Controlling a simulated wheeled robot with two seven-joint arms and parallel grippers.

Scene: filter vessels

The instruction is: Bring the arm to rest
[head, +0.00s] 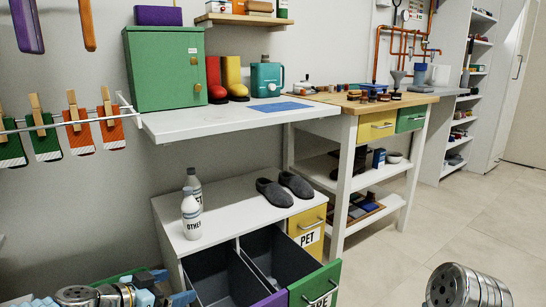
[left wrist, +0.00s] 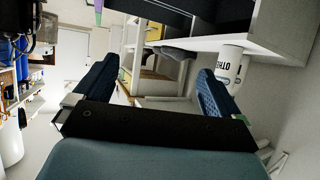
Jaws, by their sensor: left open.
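My left gripper (head: 168,286) is low at the left in the head view, partly cut off by the bottom edge. In the left wrist view its two blue fingers (left wrist: 160,82) stand wide apart with nothing between them. A white bottle marked OTHER (head: 191,218) stands upright on the low white cabinet (head: 235,208), with a second bottle (head: 193,180) behind it. In the left wrist view a bottle (left wrist: 230,64) shows beyond the right finger, sideways in the picture. Part of my right arm shows at the lower right of the head view; its gripper is out of view.
Two open bins with purple (head: 268,300) and green (head: 314,286) fronts jut from the cabinet close to my left gripper. A yellow PET front (head: 306,227) is beside them. Grey slippers (head: 274,193) lie on the cabinet. The floor (head: 390,255) at the right is clear.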

